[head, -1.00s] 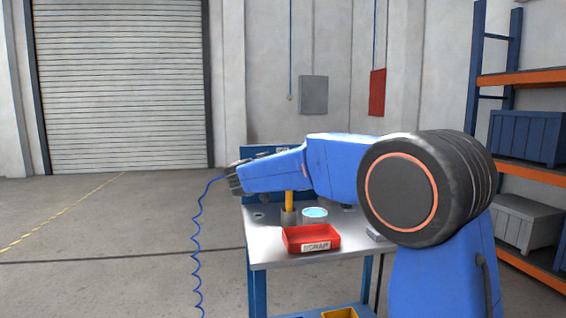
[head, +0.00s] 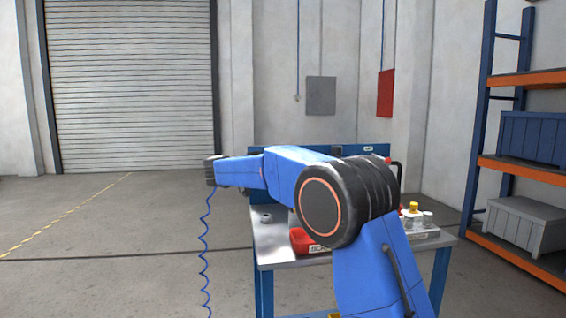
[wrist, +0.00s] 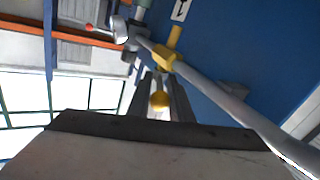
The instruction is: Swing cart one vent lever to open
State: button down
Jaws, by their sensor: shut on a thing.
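In the wrist view, my gripper (wrist: 160,100) has its two dark fingers closed around a yellow ball knob (wrist: 160,99), which looks like the end of a lever. Most of the lever's stem is hidden by the fingers. Just beyond, a grey pipe (wrist: 218,93) runs diagonally, with a yellow fitting (wrist: 163,52) on it. The fingers' contact with the knob is small in view.
A blue panel (wrist: 225,40) stands behind the pipe. A red knob (wrist: 89,27) shows at upper left. Floor left of the cart is clear.

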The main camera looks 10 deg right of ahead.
jog(key=c, duration=1.9)
grip_release()
jog(key=shift+d, duration=0.1)
jog(key=shift+o, duration=0.2)
jog(key=v, duration=1.7)
jog(key=shift+s, duration=0.1)
